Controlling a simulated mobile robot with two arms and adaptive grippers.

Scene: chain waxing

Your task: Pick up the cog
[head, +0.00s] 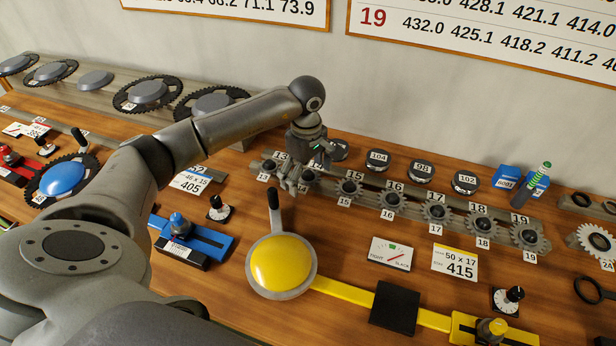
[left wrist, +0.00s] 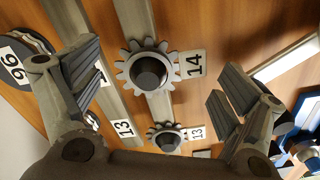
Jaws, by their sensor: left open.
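A row of dark metal cogs sits on pegs along a grey rail (head: 328,190), with number tags from 13 to 19. My left gripper (head: 294,188) is over the left end of this row and partly hides the cogs there. In the left wrist view my left gripper (left wrist: 160,82) is open and empty, its fingers apart on either side of the 14 cog (left wrist: 147,66). The 13 cog (left wrist: 167,136) is below it in that view. The 15 cog (head: 350,187), 16 cog (head: 392,199) and 17 cog (head: 435,212) stand to the right. My right gripper is out of view.
A yellow disc (head: 281,262) with an upright lever stands in front of the row. Black discs tagged 104 (head: 377,160), 98 (head: 420,171) and 102 (head: 465,184) lie behind it. A blue box (head: 511,179) and a green-striped tube (head: 537,182) stand at right. Larger chainrings (head: 147,94) lie at back left.

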